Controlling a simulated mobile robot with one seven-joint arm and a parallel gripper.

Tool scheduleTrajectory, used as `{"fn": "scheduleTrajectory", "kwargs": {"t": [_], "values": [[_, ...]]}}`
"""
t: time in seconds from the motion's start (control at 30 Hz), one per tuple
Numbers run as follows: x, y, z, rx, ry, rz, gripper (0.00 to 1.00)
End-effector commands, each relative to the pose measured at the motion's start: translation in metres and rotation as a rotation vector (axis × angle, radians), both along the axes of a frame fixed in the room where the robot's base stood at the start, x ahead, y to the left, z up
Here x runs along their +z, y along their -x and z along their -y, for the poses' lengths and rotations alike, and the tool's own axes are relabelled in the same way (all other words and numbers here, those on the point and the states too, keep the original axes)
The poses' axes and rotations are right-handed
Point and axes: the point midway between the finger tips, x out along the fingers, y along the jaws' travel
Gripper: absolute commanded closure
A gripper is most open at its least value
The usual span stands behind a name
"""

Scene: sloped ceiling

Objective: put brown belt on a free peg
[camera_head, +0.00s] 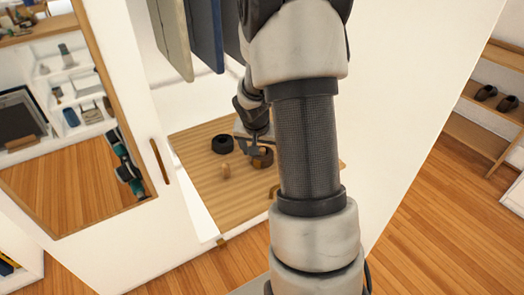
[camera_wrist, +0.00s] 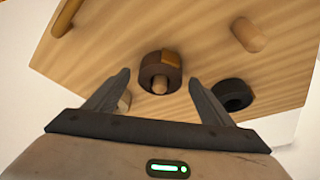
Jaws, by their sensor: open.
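The brown belt (camera_wrist: 148,69) is a rolled ring in the wrist view, with a peg (camera_wrist: 160,84) showing in its middle, so it appears to sit around that peg. It also shows beside my gripper in the head view (camera_head: 264,160), partly hidden. My gripper (camera_wrist: 159,76) is open, with its fingers apart on either side of the brown belt; contact cannot be told. A bare peg (camera_wrist: 248,36) stands on the wooden board (camera_wrist: 205,65); it shows in the head view too (camera_head: 225,172). Another peg (camera_wrist: 125,101) is partly hidden behind the left finger.
A black rolled belt (camera_wrist: 233,94) is on the board beside the brown one, also in the head view (camera_head: 222,144). Hanging clothes (camera_head: 203,32) are above the board. A mirrored white door (camera_head: 140,225) stands at the left and a white panel (camera_head: 400,90) at the right.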

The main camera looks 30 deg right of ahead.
Motion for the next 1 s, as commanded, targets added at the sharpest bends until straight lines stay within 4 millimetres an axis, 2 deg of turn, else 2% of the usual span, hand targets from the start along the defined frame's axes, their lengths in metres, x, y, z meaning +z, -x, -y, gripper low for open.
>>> {"fn": "scheduleTrajectory", "kwargs": {"t": [0.6, 0.8, 1.0], "values": [[0.129, 0.036, -0.035, 0.001, 0.001, 0.006, 0.24], [0.151, 0.045, -0.043, 0.001, 0.001, 0.002, 0.24], [0.157, 0.047, -0.045, 0.000, 0.000, 0.001, 0.24]]}}
